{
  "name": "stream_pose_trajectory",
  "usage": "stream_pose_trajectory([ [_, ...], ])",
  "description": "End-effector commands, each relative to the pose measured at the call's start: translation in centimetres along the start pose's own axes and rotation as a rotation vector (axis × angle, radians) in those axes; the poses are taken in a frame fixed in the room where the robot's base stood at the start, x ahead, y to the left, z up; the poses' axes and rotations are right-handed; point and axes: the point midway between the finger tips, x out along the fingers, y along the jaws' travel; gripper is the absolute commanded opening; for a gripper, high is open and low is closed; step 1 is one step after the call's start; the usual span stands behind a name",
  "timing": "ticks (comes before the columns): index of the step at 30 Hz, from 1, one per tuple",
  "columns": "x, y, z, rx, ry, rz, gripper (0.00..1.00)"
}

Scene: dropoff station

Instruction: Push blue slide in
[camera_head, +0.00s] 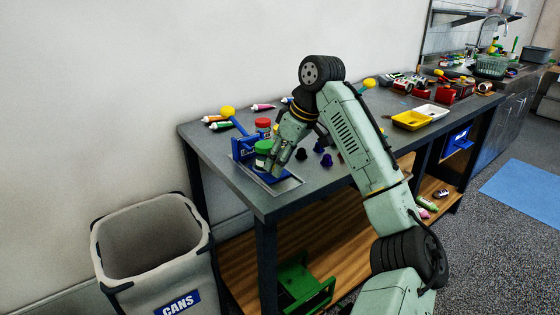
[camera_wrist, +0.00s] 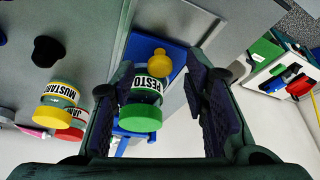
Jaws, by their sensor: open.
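The blue slide (camera_head: 288,184) lies flat at the near left end of the table, in a pale-edged recess. In the wrist view the blue slide (camera_wrist: 140,47) carries a yellow knob (camera_wrist: 159,62). A pesto jar with a green lid (camera_wrist: 140,118) stands at the slide, between my fingers in that view; its green lid (camera_head: 263,147) also shows in the head view. A blue frame (camera_head: 242,148) stands upright behind it. My gripper (camera_head: 275,165) is open and points down over the slide. I cannot tell whether a finger touches the jar or knob.
A red-lidded jar (camera_head: 263,124) stands just behind, and a mustard jar (camera_wrist: 61,95) shows in the wrist view. Dark pegs (camera_head: 326,160) stand to the right. Yellow and white trays (camera_head: 411,121) lie farther along. A grey cans bin (camera_head: 152,245) stands below left.

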Motion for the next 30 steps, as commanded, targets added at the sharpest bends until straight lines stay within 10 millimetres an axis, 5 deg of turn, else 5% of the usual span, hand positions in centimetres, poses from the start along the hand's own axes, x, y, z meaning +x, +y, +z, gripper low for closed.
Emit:
stream_pose_trajectory([
  [12,0.91,-0.03,-0.04,0.000,0.001,0.000,0.41],
  [30,0.88,-0.05,-0.05,-0.001,0.001,0.000,0.01],
])
